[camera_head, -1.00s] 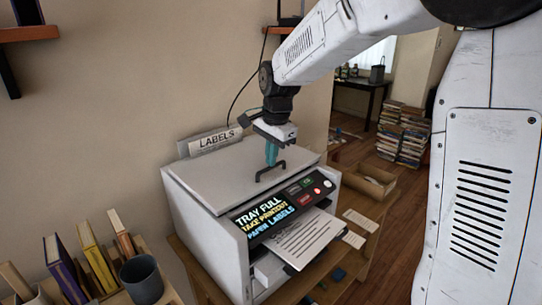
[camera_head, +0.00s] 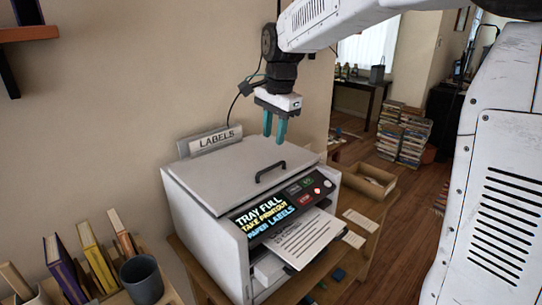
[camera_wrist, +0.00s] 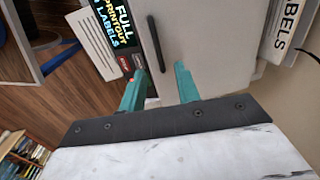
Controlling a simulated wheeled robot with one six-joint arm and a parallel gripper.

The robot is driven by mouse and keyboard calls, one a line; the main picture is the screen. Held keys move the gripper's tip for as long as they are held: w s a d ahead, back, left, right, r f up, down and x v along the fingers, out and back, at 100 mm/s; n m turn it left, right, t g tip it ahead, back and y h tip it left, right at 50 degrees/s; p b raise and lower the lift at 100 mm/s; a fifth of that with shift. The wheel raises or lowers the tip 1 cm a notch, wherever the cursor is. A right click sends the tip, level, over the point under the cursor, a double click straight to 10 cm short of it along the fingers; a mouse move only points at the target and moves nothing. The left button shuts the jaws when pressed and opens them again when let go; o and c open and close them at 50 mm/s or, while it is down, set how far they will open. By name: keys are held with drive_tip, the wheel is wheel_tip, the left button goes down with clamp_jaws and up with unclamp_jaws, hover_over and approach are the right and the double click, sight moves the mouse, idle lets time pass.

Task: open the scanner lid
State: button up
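The scanner (camera_head: 205,232) is a white box with a grey lid (camera_head: 222,172) lying flat and closed on top. A black bar handle (camera_head: 270,172) stands at the lid's front edge; it also shows in the wrist view (camera_wrist: 154,42). My gripper (camera_head: 275,138) hangs above the lid, with its teal fingers pointing down. The fingers are apart and empty, above the handle and not touching it. In the wrist view, the handle shows beyond and between the fingertips (camera_wrist: 160,70).
A printed sheet (camera_head: 303,238) sticks out of the scanner's front below a lit panel (camera_head: 262,217) reading "TRAY FULL". A labels holder (camera_head: 210,141) stands behind the lid. Books and a grey cup (camera_head: 142,281) are at left, an open box (camera_head: 372,184) at right.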

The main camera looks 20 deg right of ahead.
sight(272, 167)
idle(0.3)
drive_tip(key=shift+t, duration=0.3)
drive_tip(key=f, duration=0.8)
drive_tip(key=shift+w+a+f, duration=0.1)
drive_tip(key=shift+w+f, duration=0.15)
drive_tip(key=shift+f, duration=0.15)
clamp_jaws()
